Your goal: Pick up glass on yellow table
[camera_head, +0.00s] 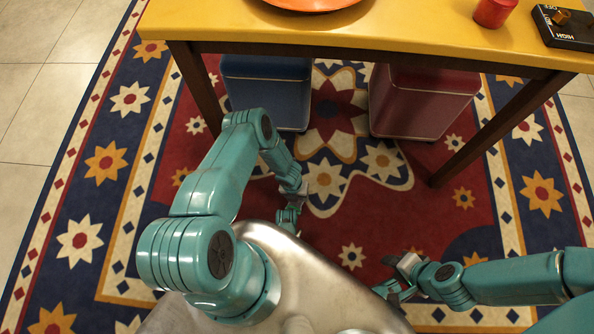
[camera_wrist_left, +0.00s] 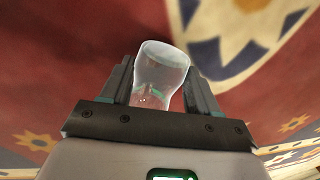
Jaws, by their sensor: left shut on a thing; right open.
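A clear glass (camera_wrist_left: 160,75) stands between the two fingers of my left gripper (camera_wrist_left: 157,92) in the left wrist view. The fingers are shut on its sides, and its rim points away from the wrist. In the head view my left gripper (camera_head: 289,216) is low over the carpet, in front of the yellow table (camera_head: 400,36) and below its top. I cannot make out the glass there. My right gripper (camera_head: 400,278) is open and empty, low over the carpet at the lower right.
On the table are an orange-red plate (camera_head: 312,4), a small red object (camera_head: 493,12) and a black control box (camera_head: 567,28). A blue box (camera_head: 266,92) and a red box (camera_head: 420,100) stand beneath it. Patterned carpet (camera_head: 345,225) covers the floor in front.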

